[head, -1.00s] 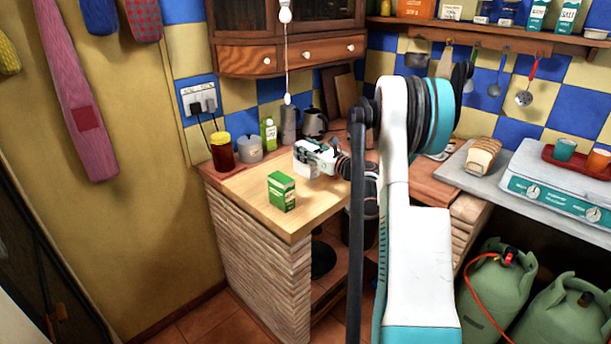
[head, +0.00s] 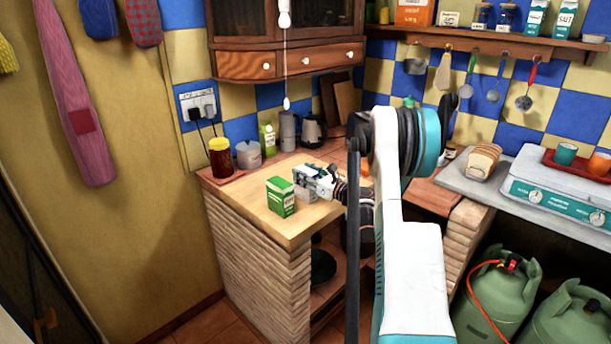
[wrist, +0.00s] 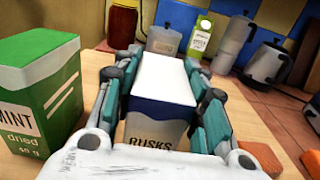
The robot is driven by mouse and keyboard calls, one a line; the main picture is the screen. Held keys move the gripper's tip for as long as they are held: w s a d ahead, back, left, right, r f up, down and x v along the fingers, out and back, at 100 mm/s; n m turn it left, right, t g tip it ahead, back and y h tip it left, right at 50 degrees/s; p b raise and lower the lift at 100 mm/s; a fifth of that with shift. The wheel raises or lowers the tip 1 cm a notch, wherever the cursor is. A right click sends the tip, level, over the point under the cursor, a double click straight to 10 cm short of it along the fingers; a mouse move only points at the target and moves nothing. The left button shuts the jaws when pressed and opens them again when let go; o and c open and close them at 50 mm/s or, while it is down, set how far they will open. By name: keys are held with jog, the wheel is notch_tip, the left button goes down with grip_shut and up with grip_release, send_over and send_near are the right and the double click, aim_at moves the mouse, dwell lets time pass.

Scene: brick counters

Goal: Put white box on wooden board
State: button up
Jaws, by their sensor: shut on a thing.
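The white box (wrist: 160,95) has a dark blue lower band and the word RUSKS. It stands between the two fingers of my gripper (wrist: 165,100), which is shut on it. In the head view the white box (head: 303,194) shows as a small pale patch under my gripper (head: 315,182), low over the light wooden board (head: 243,207) on the brick counter. Its bottom edge is hidden by my gripper in the wrist view, so I cannot tell whether it touches the board.
A green mint box (head: 281,196) stands upright close to the left of my gripper. The board's front left part is clear.

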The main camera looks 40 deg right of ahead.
jog(key=o, duration=1.2)
jog(key=shift+c, duration=0.2)
jog(key=shift+s+r, duration=0.1)
jog(key=shift+r, duration=0.05)
jog(key=s+p, duration=0.1)
jog(key=s, duration=0.3)
jog(key=s+p, duration=0.1)
jog(key=s, duration=0.3)
jog(key=s+d+p, duration=0.1)
jog(key=s, duration=0.2)
jog(key=shift+s, duration=0.4)
